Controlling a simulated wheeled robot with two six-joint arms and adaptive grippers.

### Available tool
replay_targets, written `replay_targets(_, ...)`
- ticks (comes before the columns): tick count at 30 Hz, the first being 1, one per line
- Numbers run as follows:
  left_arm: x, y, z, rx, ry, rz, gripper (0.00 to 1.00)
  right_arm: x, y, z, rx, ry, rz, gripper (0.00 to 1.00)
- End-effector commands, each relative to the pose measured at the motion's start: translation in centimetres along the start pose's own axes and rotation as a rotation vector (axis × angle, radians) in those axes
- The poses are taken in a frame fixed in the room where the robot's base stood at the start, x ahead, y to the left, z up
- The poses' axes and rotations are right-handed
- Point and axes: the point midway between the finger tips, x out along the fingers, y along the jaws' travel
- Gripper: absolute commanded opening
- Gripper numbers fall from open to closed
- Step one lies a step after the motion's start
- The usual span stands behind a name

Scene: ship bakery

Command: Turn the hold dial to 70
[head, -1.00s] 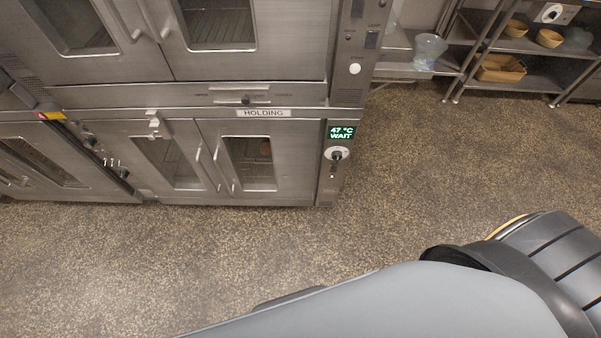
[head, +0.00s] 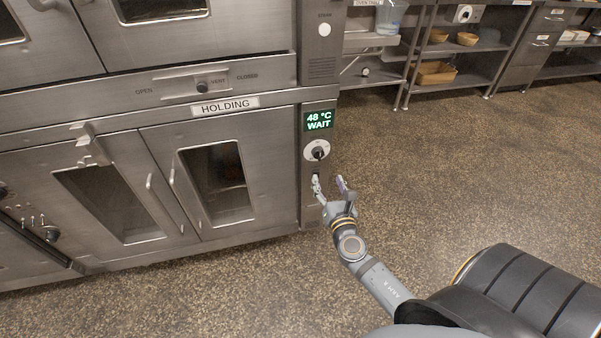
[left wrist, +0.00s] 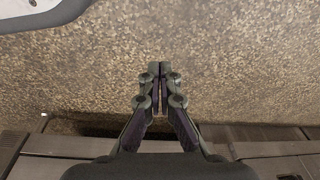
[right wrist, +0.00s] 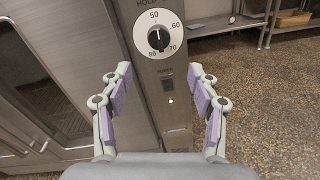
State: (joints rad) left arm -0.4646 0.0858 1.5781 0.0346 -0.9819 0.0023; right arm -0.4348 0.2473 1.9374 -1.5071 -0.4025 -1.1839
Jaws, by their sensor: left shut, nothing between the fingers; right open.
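The hold dial (head: 317,150) is a round white-faced dial with a black knob on the panel right of the holding cabinet doors. In the right wrist view, the dial (right wrist: 158,38) shows 50 near the top, 60 at right and 70 at lower right. Its pointer looks turned up, near 50. The green display (head: 319,121) above reads 48 °C WAIT. My right gripper (head: 329,183) is open and empty, just below the dial and apart from it. In the right wrist view its fingers stand either side of the panel. My left gripper (left wrist: 159,68) is shut and empty over the floor.
The holding cabinet doors (head: 215,185) have vertical handles left of the panel. A small switch (right wrist: 166,84) and a lit dot sit below the dial. Shelves (head: 455,85) with wooden bowls stand at the back right. The floor right of the cabinet is clear.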

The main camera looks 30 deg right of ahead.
Motion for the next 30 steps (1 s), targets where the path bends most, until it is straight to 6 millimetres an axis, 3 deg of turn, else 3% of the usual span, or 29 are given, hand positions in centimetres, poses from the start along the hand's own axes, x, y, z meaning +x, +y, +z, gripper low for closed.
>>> replay_targets(7,0.0,-0.1,0.1,0.0,-0.001,-0.002,0.0,1.3,0.3,0.7,-0.018,-0.013,0.004,0.61)
replay_targets(15,0.8,-0.3,0.6,0.0,0.002,-0.005,0.0,7.0,0.2,0.7,-0.013,-0.012,0.002,0.61)
replay_targets(21,0.6,-0.2,0.3,0.0,0.003,-0.004,0.0,9.8,0.2,0.6,-0.014,-0.01,0.003,0.61)
replay_targets(30,0.4,-0.2,0.2,0.0,0.003,-0.004,0.0,10.5,0.2,0.6,-0.013,-0.008,0.002,0.61)
